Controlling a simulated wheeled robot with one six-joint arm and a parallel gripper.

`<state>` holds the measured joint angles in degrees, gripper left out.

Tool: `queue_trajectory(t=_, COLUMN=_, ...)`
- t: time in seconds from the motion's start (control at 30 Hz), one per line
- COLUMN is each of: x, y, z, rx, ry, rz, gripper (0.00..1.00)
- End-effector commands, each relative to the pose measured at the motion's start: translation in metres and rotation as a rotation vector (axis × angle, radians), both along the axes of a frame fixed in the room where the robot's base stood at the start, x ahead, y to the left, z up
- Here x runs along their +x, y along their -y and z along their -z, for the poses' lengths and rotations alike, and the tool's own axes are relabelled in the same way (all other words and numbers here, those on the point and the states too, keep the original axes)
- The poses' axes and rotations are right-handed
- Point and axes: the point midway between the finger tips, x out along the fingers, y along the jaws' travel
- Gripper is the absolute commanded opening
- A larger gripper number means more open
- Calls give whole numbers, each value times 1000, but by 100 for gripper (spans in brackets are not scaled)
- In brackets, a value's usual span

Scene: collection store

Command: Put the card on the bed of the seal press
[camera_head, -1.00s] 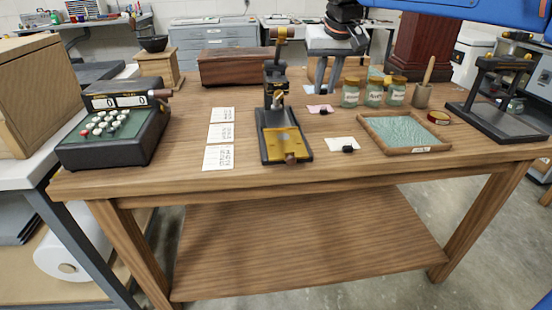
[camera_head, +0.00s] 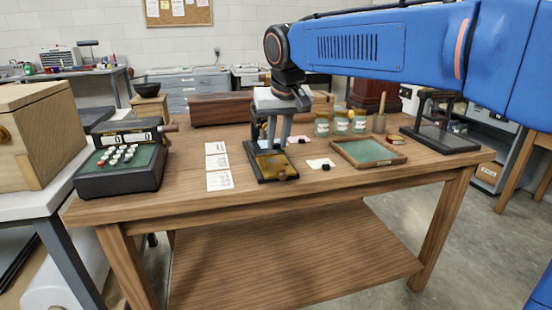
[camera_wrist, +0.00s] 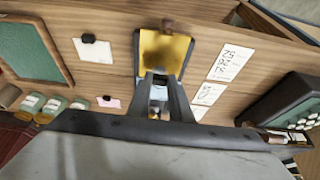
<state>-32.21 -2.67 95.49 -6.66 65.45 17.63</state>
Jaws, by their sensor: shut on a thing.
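The seal press has a brass-yellow bed (camera_head: 276,166) on a dark base, at the front middle of the table. The bed also shows in the wrist view (camera_wrist: 165,52), just beyond my fingertips. My gripper (camera_head: 277,150) points down over the press and hides much of its upright. In the wrist view my gripper (camera_wrist: 163,76) is shut on a small pale bluish thing (camera_wrist: 158,93), probably the card; the fingers hide most of it. A white card with a black clip (camera_head: 320,163) lies right of the press. A pink card with a black clip (camera_wrist: 108,102) lies farther back.
Three printed slips (camera_head: 219,181) lie left of the press, beside a keyed machine (camera_head: 120,160). A green-lined tray (camera_head: 369,153), several jars (camera_head: 340,123) and a dark stand (camera_head: 440,130) are on the right. A wooden box (camera_head: 222,109) stands behind.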

Motion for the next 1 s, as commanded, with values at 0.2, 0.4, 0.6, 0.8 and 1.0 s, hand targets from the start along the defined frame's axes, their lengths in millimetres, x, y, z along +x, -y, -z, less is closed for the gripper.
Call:
queue_trajectory(t=0.2, x=0, y=0, z=14, rx=0, ry=0, rz=0, gripper=0)
queue_trajectory(t=0.4, x=0, y=0, z=38, rx=0, ry=-1, rz=0, gripper=0)
queue_trajectory(t=0.6, x=0, y=0, z=52, rx=0, ry=1, rz=0, gripper=0)
queue_trajectory(t=0.8, x=0, y=0, z=52, rx=0, ry=1, rz=0, gripper=0)
queue_trajectory(t=1.0, x=0, y=0, z=55, rx=0, ry=1, rz=0, gripper=37)
